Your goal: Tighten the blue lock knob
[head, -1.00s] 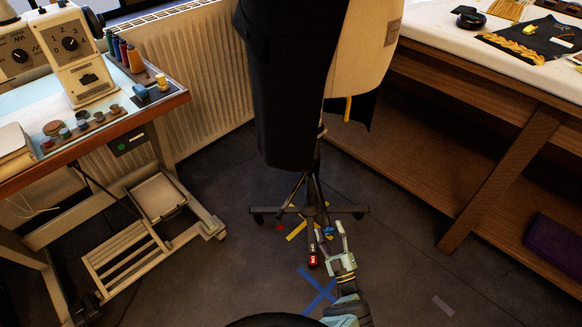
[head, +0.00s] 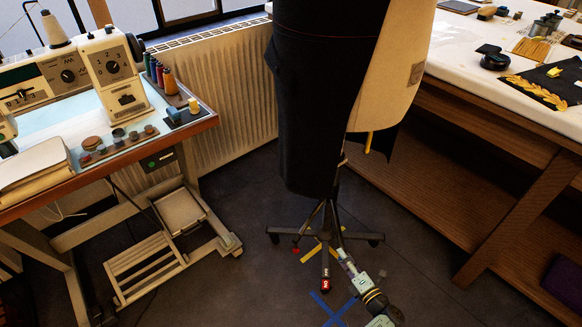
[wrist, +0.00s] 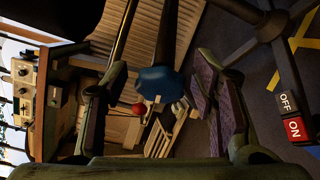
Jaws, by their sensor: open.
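The blue lock knob (wrist: 160,83) is in the middle of the wrist view, on the dark post (wrist: 167,35) of the dress form's stand. My gripper (wrist: 162,70) is open, with one finger to each side of the knob and a visible gap on both sides. In the head view my gripper (head: 343,256) is low, at the right side of the stand's post. The knob cannot be made out in the head view. The dress form (head: 388,75) stands upright, draped in black cloth (head: 318,105).
A red knob (wrist: 139,109) shows beyond the blue one. A stand leg has a red ON/OFF pedal (head: 326,285). A sewing table (head: 190,135) stands left and a wooden workbench (head: 480,115) right. Blue tape (head: 333,309) marks the open floor in front.

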